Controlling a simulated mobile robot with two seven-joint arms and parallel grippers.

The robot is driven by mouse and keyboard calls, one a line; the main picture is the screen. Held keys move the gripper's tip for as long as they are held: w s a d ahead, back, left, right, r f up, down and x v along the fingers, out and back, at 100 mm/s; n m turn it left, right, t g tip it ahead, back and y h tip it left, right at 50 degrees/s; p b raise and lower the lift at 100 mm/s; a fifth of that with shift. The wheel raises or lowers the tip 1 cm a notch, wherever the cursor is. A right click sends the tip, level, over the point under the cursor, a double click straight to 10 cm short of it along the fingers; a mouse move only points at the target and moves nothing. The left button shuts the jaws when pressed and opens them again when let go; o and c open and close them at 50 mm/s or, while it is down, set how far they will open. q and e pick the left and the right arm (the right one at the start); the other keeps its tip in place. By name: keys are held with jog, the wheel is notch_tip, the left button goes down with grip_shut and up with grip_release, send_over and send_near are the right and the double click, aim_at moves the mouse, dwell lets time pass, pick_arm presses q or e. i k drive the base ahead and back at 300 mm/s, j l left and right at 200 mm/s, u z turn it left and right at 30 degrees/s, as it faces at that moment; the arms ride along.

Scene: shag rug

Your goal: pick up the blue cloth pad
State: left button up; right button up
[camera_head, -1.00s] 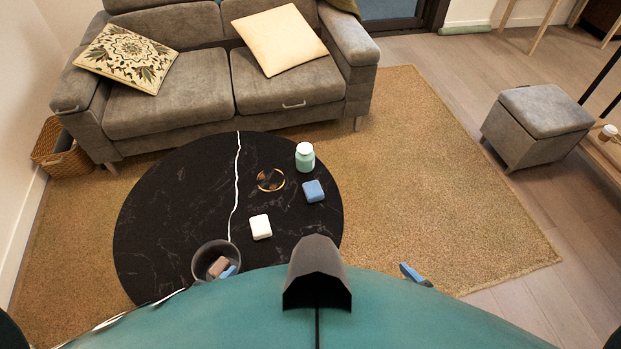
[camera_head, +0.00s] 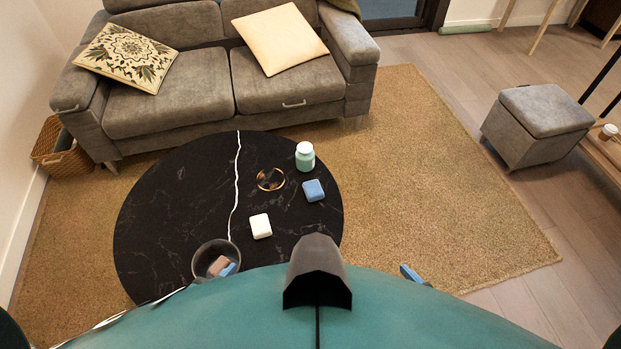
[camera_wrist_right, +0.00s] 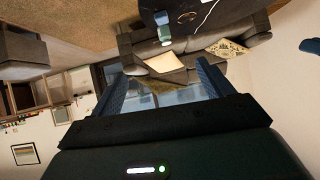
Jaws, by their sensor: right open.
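The blue cloth pad (camera_head: 313,190) lies flat near the right edge of the round black table (camera_head: 165,215), in front of a jar. A blue fingertip of my left gripper (camera_head: 229,270) shows at the bowl's near right side; the rest is hidden by my body, and its opening cannot be judged. A blue fingertip of my right gripper (camera_head: 415,275) shows right of the table, over the rug. In the right wrist view, the right gripper (camera_wrist_right: 163,75) has its two blue fingers spread with nothing between them. Both grippers are apart from the pad.
On the table are a pale green jar (camera_head: 305,156) with a white lid, a tortoiseshell ring (camera_head: 270,179), a white pad (camera_head: 260,226) and a dark bowl (camera_head: 203,255) holding a brown block (camera_head: 217,266). A sofa (camera_head: 190,85) stands behind; rug right of the table is clear.

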aim_at(312, 189)
jog(key=i+l+u, duration=0.1)
jog(key=l+u, duration=0.2)
jog(key=l, duration=0.65)
jog(key=l+u, duration=0.3)
jog(key=l, duration=0.6)
jog(key=i+l+u, duration=0.1)
jog(key=i+l, duration=0.2)
jog(key=i, duration=0.15)
jog(key=i+l, duration=0.3)
jog(key=i, duration=0.15)
jog(key=u, duration=0.05)
